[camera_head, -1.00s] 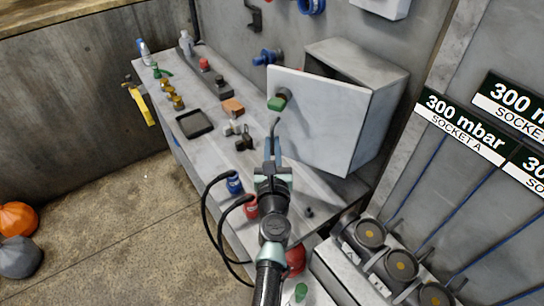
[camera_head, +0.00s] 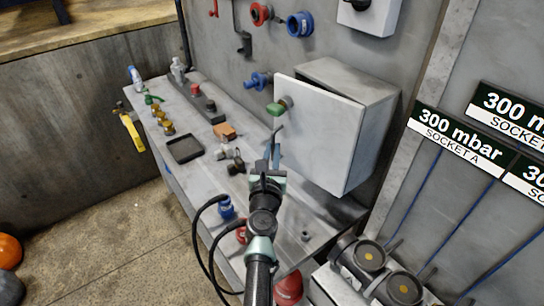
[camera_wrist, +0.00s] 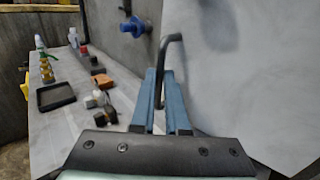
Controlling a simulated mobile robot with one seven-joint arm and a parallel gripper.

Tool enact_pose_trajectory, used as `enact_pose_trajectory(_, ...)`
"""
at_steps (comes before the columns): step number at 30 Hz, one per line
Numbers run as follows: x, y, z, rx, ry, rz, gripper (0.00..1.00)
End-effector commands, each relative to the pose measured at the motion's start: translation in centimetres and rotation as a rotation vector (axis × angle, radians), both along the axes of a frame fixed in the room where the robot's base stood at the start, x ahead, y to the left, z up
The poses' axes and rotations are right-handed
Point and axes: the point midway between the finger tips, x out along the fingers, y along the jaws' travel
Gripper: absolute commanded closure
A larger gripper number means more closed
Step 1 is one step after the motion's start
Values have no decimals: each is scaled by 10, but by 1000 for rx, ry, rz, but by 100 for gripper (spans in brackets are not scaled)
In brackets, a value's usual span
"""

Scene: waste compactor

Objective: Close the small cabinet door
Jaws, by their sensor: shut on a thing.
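The small cabinet (camera_head: 352,78) is a grey box on the back wall. The door stands slightly off the box, with a narrow gap along the top. My gripper (camera_head: 272,155) is shut on a dark bent rod (camera_wrist: 172,40), its hooked end pointing up between the blue fingers. The rod is just left of the door, below the knob. In the wrist view the door (camera_wrist: 235,80) fills the right side; I cannot tell whether the rod touches it.
The grey bench (camera_head: 215,185) holds a black tray (camera_head: 185,149), an orange block (camera_head: 224,131), small fittings and bottles. Blue (camera_head: 300,24) and red connectors are on the wall above. Cables loop left of my arm. Round dark sockets (camera_head: 369,254) stand at lower right.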

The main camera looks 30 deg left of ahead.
Motion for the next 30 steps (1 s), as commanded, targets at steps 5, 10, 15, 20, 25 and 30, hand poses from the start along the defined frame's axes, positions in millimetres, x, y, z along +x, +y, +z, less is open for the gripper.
enact_pose_trajectory(5, -1, 21, 2, -3, -12, 3, 100)
enact_pose_trajectory(10, 10, 23, 3, -2, -12, -48, 100)
enact_pose_trajectory(15, 21, 24, 2, -2, -12, -101, 100)
enact_pose_trajectory(20, 32, 24, 3, -2, -13, -154, 100)
enact_pose_trajectory(25, 40, 23, 4, -2, -12, -194, 100)
enact_pose_trajectory(30, 44, 23, 6, -2, -12, -216, 100)
